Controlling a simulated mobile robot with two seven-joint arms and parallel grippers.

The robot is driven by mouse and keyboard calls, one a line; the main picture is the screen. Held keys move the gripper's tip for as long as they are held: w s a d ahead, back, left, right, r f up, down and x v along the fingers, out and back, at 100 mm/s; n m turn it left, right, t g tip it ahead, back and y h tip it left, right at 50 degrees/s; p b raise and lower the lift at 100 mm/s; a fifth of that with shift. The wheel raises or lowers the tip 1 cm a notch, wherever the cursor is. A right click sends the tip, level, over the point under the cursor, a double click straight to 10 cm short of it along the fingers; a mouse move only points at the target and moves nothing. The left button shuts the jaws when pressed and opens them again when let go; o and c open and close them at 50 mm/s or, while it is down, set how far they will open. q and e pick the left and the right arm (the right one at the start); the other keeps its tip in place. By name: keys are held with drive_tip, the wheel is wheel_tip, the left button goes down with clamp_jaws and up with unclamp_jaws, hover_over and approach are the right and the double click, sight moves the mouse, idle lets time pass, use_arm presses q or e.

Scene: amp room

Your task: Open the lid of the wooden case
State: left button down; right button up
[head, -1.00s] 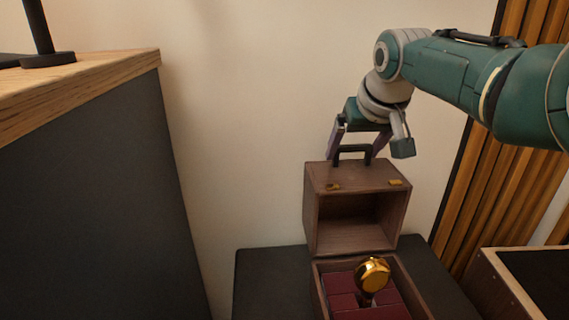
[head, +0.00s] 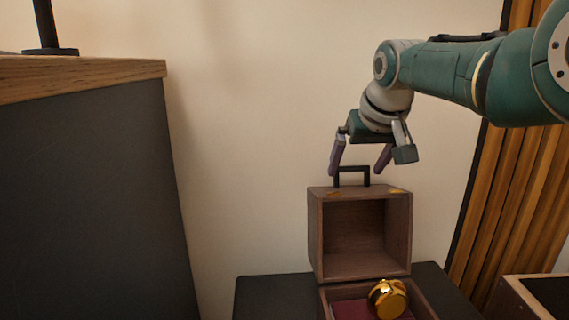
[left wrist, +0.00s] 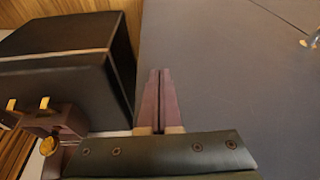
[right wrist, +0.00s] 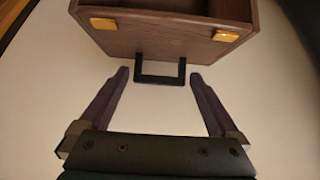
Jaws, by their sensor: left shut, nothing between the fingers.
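The wooden case's lid (head: 317,240) stands upright, swung open at the back of the case, with its hollow inside facing me. Its black handle (head: 352,170) is on top, and brass catches show on its edge. The lower part of the case (head: 428,308) is partly cut off by the frame. My right gripper (head: 358,172) is open, with its fingers on either side of the handle. In the right wrist view the handle (right wrist: 160,79) lies between the spread fingertips, touching neither. My left gripper (left wrist: 160,75) is shut and empty, seen only in the left wrist view.
A gold round object (head: 387,299) sits in the case's red-lined lower part. The case stands on a dark surface (head: 265,290) against the wall. A tall dark cabinet with a wooden top (head: 90,78) is at left, and a wooden-edged box (head: 518,297) at lower right.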

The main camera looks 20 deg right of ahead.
drive_tip(key=p+v, duration=0.3)
drive_tip(key=p, duration=0.2)
drive_tip(key=shift+w+r, duration=0.1)
drive_tip(key=shift+r, duration=0.2)
drive_tip(key=d+p+v, duration=0.1)
drive_tip(key=p+v, duration=0.4)
drive_tip(key=v, duration=0.1)
drive_tip(key=shift+s+a, duration=0.35)
drive_tip(key=shift+a, duration=0.2)
